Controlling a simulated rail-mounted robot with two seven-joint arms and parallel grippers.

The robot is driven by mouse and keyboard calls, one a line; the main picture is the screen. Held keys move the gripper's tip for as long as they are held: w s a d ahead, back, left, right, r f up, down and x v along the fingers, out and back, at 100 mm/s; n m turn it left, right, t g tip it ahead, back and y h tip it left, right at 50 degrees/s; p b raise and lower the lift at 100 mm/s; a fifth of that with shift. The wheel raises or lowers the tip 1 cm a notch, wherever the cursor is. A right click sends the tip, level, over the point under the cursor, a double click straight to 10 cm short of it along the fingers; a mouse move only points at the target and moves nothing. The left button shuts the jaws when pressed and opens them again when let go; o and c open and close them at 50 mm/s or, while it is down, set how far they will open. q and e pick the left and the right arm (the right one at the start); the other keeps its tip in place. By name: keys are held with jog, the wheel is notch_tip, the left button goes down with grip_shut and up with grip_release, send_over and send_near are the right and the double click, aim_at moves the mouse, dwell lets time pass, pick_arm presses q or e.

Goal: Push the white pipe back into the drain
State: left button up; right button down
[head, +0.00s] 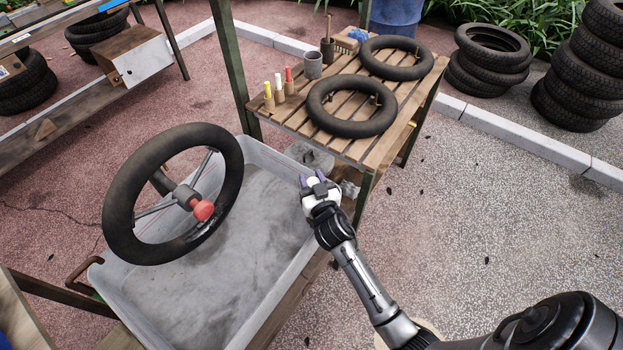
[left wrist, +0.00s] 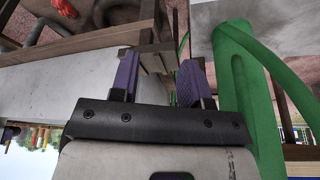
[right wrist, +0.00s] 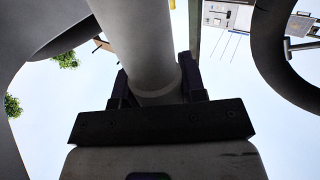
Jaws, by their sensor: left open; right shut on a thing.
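My right gripper (head: 318,182) is at the outer right side of the grey tub (head: 287,272), beside the slatted table. In the right wrist view it is shut on a thick pale pipe (right wrist: 140,42), the white pipe, which runs up from between the fingers (right wrist: 158,86). In the head view only a small white patch shows at the fingers, and most of the pipe is hidden. The drain is not visible in any view. My left gripper (left wrist: 160,75) shows only in the left wrist view, open, with a dark bar beyond its fingers; I cannot tell whether they touch.
A large black tyre (head: 122,193) on a stand with a red knob (head: 203,210) is over the tub. The slatted table (head: 350,150) holds two tyres, small bottles and cups. A rounded green object (left wrist: 245,95) is close right of my left gripper. Open paving lies at right.

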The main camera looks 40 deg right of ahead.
pick_arm(q)
jog(key=shift+f, duration=0.3)
jog(key=shift+a+r, duration=0.1)
jog(key=shift+a+r, duration=0.15)
jog(key=shift+r, duration=0.15)
jog(key=shift+d+r+p, duration=0.1)
jog(key=shift+d+p, duration=0.15)
jog(key=shift+p, duration=0.05)
dwell(0.3)
jog(key=shift+a+r, duration=0.1)
jog(key=shift+a, duration=0.15)
dwell(0.5)
jog(key=shift+d+r, duration=0.1)
jog(key=shift+d, duration=0.15)
dwell(0.5)
jog(key=shift+a+f, duration=0.2)
jog(key=shift+f, duration=0.15)
jog(key=shift+r+p, duration=0.3)
jog(key=shift+r, duration=0.15)
